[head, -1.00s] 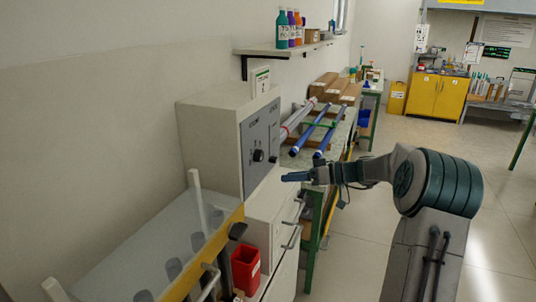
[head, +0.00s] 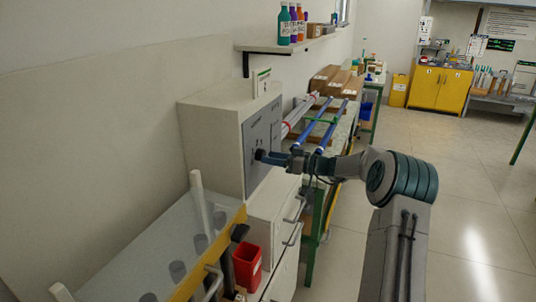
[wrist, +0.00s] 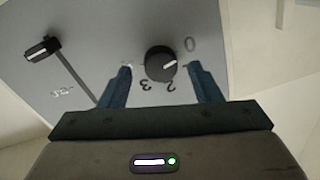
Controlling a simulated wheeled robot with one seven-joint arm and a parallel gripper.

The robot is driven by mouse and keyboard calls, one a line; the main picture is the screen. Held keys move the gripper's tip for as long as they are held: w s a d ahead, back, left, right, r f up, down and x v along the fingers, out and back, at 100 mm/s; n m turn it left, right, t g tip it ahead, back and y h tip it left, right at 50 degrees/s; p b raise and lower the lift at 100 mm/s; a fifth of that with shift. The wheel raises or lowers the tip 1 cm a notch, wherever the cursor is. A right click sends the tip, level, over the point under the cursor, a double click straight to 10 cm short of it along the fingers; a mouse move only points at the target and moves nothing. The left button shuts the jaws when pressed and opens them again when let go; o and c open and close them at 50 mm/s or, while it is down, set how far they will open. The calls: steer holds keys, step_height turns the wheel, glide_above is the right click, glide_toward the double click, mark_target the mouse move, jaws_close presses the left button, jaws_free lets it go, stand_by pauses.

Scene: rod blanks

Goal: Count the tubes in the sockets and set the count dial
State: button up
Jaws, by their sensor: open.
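My gripper (head: 266,156) is at the grey panel (head: 259,130) of the white box. In the wrist view, its two blue fingers (wrist: 159,74) are open, one on each side of the round black dial (wrist: 160,63); contact is not clear. The dial's white mark points right and slightly up, between the 0 and the right finger. The digits 0, 2 and 3 show upside down; the fingers cover other spots around the dial. In the head view, several grey cylinders (head: 177,271) stand in a row in the tray (head: 130,268) at lower left; I cannot tell whether they are tubes or sockets.
A black slider knob (wrist: 42,48) sits at the end of a slot on the panel. Blue rods (head: 318,125) and pale rods (head: 299,116) lie on a bench behind the box. A red bin (head: 247,266) stands by the drawers. The floor at right is clear.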

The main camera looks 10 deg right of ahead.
steer(key=shift+x, duration=0.95)
steer(key=shift+c, duration=0.4)
steer(key=c, duration=0.9)
